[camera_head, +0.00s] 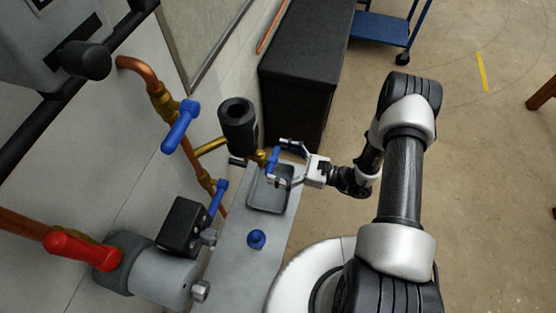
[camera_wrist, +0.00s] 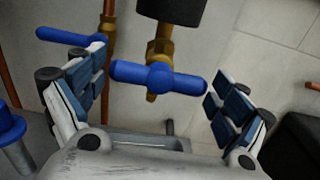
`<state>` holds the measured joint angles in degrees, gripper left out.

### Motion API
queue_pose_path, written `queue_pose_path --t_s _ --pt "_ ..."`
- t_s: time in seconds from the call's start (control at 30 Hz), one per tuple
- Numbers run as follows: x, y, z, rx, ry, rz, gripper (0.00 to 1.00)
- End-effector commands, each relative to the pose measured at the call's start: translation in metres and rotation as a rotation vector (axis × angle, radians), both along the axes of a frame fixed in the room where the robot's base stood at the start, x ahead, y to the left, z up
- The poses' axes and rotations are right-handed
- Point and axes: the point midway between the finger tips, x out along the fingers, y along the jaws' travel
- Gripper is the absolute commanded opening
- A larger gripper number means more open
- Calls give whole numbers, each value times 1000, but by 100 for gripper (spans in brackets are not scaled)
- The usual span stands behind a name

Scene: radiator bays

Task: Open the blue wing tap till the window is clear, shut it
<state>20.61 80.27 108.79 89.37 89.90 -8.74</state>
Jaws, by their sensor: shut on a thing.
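The blue wing tap (camera_head: 273,158) sits on a brass fitting beside a black cylinder (camera_head: 238,128), above a shallow grey tray (camera_head: 283,203). In the wrist view the tap (camera_wrist: 158,76) has its wings spread roughly level, between my two fingers. My gripper (camera_head: 278,163) reaches in from the right and is shut on the tap, one finger at each wing end; it also shows in the wrist view (camera_wrist: 158,83). The black cylinder (camera_wrist: 172,10) is cut off at the top there. I cannot make out a window or what is in it.
Blue lever handles (camera_head: 181,127) are on copper pipes to the left, one close behind the tap in the wrist view (camera_wrist: 72,37). A red lever (camera_head: 82,250) is at lower left. A blue knob (camera_head: 256,239) stands on the grey bench.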

Motion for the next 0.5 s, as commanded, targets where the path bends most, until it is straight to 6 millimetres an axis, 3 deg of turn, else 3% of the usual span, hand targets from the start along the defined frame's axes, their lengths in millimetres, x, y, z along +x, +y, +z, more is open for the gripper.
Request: queue_pose_path --t_s 0.27,0.5 --pt "0 0 0 30 83 0 68" --pt "1 0 -1 94 258 1 68"
